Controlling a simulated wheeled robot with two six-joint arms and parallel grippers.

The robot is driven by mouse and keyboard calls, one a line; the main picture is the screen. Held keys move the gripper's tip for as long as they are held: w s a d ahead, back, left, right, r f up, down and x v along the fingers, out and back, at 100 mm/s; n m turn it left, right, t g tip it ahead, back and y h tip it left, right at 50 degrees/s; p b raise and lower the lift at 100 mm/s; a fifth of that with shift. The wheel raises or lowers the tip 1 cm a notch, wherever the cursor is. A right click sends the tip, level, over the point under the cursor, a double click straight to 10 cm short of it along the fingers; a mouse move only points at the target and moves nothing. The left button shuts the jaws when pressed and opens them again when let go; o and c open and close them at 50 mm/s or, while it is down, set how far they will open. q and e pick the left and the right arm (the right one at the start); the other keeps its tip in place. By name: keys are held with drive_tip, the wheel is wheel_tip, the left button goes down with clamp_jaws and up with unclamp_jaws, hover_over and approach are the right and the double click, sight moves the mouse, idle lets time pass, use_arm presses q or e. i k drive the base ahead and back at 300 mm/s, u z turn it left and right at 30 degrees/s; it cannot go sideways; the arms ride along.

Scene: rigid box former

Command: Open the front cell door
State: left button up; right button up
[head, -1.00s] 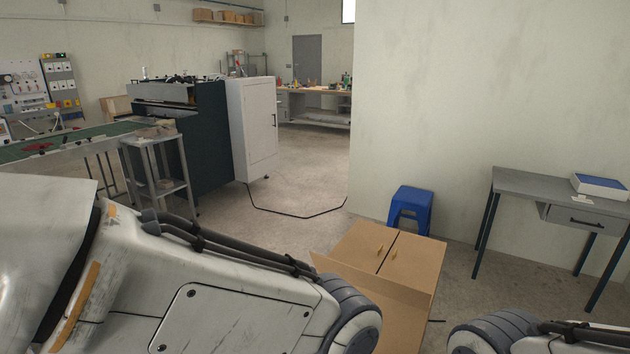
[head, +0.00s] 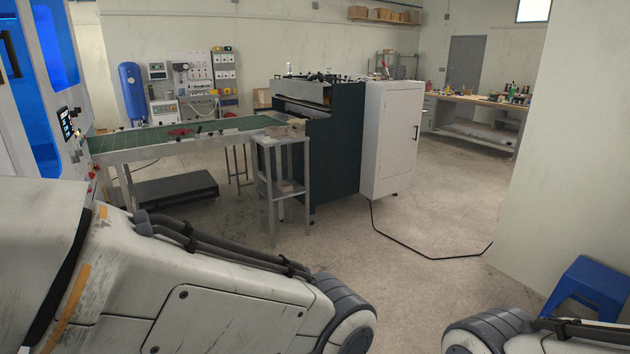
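A tall white and blue machine cell (head: 45,85) stands at the far left, cut off by the picture edge. My two arms cross the bottom of the head view. Both grippers are outside the picture.
A green conveyor table (head: 180,138) runs from the cell to a dark machine (head: 335,140) with a white cabinet (head: 390,140). A grey stand (head: 283,145) is in front. A blue stool (head: 590,285) is at lower right. A black cable (head: 430,257) crosses otherwise open floor.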

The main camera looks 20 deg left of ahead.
sight(30, 130)
drive_tip(key=u, duration=0.95)
drive_tip(key=i, duration=1.15)
drive_tip(key=u, duration=1)
drive_tip(key=i, duration=0.5)
drive_tip(key=u, duration=0.15)
drive_tip(key=k, duration=0.5)
drive_tip(key=z, duration=1)
drive_tip(key=i, duration=1.4)
drive_tip(key=u, duration=0.7)
